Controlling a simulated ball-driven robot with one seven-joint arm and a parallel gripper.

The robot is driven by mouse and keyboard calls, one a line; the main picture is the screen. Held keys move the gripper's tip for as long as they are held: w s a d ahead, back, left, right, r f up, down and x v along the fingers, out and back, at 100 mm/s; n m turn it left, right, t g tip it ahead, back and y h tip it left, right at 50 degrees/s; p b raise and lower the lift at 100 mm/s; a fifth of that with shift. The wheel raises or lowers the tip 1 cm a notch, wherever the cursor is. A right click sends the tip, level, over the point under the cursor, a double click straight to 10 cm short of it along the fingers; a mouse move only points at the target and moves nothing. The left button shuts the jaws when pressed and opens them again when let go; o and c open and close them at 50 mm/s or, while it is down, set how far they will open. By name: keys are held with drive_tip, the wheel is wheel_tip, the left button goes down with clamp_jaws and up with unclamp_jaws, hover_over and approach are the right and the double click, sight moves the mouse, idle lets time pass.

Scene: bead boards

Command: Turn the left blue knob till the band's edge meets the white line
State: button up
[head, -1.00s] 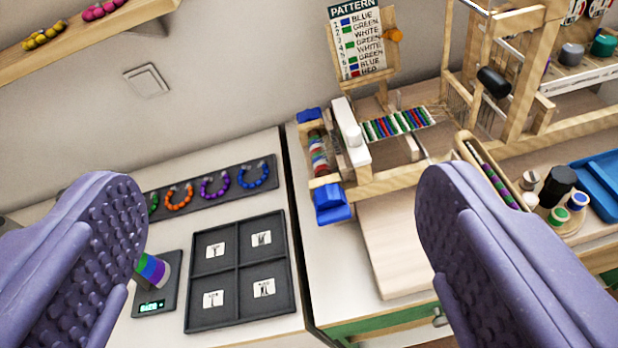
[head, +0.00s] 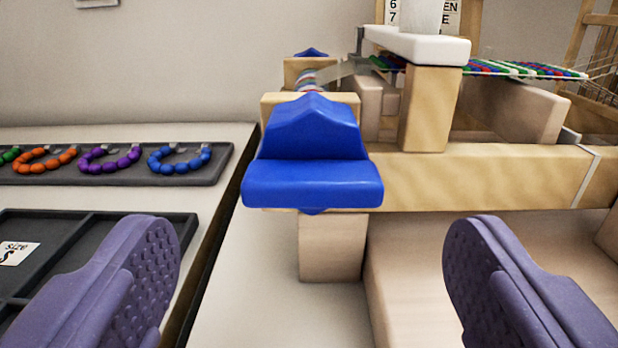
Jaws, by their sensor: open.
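The near blue knob (head: 312,165) sits on the end of the loom's wooden frame, left of centre in the head view. A second blue knob (head: 311,53) shows small behind it at the far end of the roller. The striped band (head: 307,80) is wound between them and mostly hidden behind the near knob. A woven strip of coloured beads (head: 525,69) stretches to the right. I cannot make out a white line on the roller. My gripper (head: 312,275) is open and empty, its two purple ridged fingers wide apart, in front of and below the near knob, not touching it.
A white-topped wooden block (head: 432,105) stands right of the knob. The loom's wooden rail (head: 480,180) runs rightward. At left are a dark tray of bead rings (head: 225,165) and a dark sorting tray (head: 180,222). A gap separates the two tables.

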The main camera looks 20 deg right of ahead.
sight(312, 191)
drive_tip(key=x, duration=0.4)
drive_tip(key=shift+w+d+b, duration=0.15)
drive_tip(key=shift+w+b, duration=0.25)
drive_tip(key=c, duration=1.1)
drive_tip(key=shift+o, duration=0.2)
